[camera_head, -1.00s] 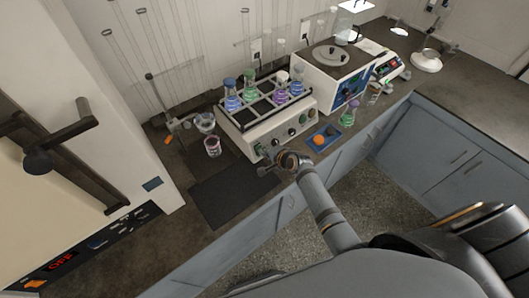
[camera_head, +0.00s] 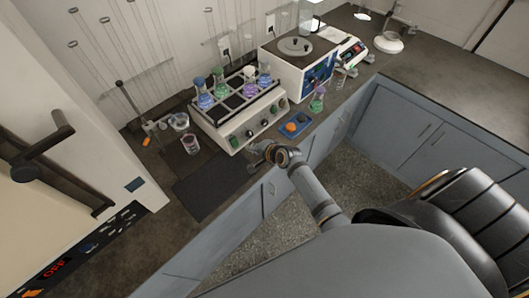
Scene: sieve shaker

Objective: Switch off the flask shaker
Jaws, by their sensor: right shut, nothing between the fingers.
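The flask shaker (camera_head: 243,131) is a white box on the dark bench. A rack on its top holds several flasks with blue, purple and green liquid. Its sloped front panel carries several dark knobs and a small green part (camera_head: 233,142) near the left end. I cannot tell from the picture whether the shaker is running. My right gripper (camera_head: 254,158) is shut and empty, just in front of the panel's lower edge, apparently apart from it. My left gripper is not in view.
A dark mat (camera_head: 205,186) lies left of my right gripper. A blue tray (camera_head: 296,124) with an orange item and a green flask (camera_head: 317,101) stand right of the shaker. Beakers (camera_head: 190,144) stand left of it. A white device (camera_head: 300,62) stands behind right.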

